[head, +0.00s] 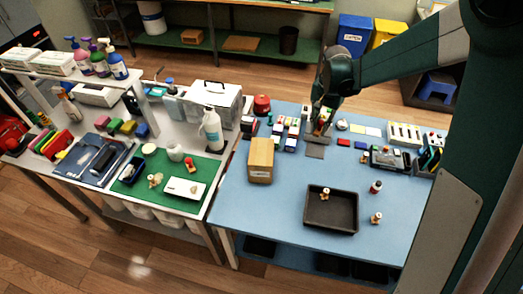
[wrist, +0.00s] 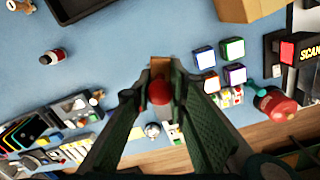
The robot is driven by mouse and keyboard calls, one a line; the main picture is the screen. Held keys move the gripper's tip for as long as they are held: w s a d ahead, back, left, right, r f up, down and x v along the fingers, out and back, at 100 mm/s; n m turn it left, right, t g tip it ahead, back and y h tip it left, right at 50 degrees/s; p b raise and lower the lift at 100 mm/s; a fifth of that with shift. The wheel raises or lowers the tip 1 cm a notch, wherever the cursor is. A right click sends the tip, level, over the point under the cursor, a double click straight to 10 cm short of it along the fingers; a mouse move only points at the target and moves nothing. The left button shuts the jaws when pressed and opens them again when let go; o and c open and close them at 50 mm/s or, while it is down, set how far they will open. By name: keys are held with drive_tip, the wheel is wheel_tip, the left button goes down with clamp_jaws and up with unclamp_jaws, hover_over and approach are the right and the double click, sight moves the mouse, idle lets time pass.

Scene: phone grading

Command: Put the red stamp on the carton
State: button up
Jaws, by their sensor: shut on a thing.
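My gripper (wrist: 159,98) is shut on the red stamp, whose round red knob (wrist: 158,93) sits between the fingertips in the wrist view. A brown part shows just beyond the knob; its underside is hidden. In the head view my gripper (head: 320,122) is over the back middle of the blue table, and the stamp is too small to make out there. The carton (head: 261,160) is a closed brown box standing upright near the blue table's left edge, to the left of and nearer than my gripper. A corner of the carton (wrist: 250,8) shows at the top of the wrist view.
Several white-topped coloured blocks (wrist: 232,49) stand near my gripper, with a red-topped object (wrist: 275,103) beyond. A black tray (head: 312,218) lies at the front, with a small bottle (head: 375,187) nearby. The blue surface between carton and tray is clear.

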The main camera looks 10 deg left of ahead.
drive_tip(key=s+a+r+n+p, duration=0.1)
drive_tip(key=s+a, duration=0.3)
drive_tip(key=a, duration=0.7)
drive_tip(key=s+a+r+n+p, duration=0.1)
drive_tip(key=s+a, duration=0.4)
drive_tip(key=a, duration=0.5)
drive_tip(key=shift+s+a+r+n, duration=0.15)
drive_tip(key=shift+a+r+n, duration=0.2)
drive_tip(key=shift+r+n, duration=0.55)
drive_tip(key=shift+f, duration=0.35)
hover_over(262, 151)
drive_tip(key=shift+f, duration=3.1)
drive_tip(key=shift+f, duration=1.85)
drive_tip(key=shift+f, duration=0.15)
drive_tip(key=o, duration=0.9)
drive_tip(key=shift+c, duration=0.2)
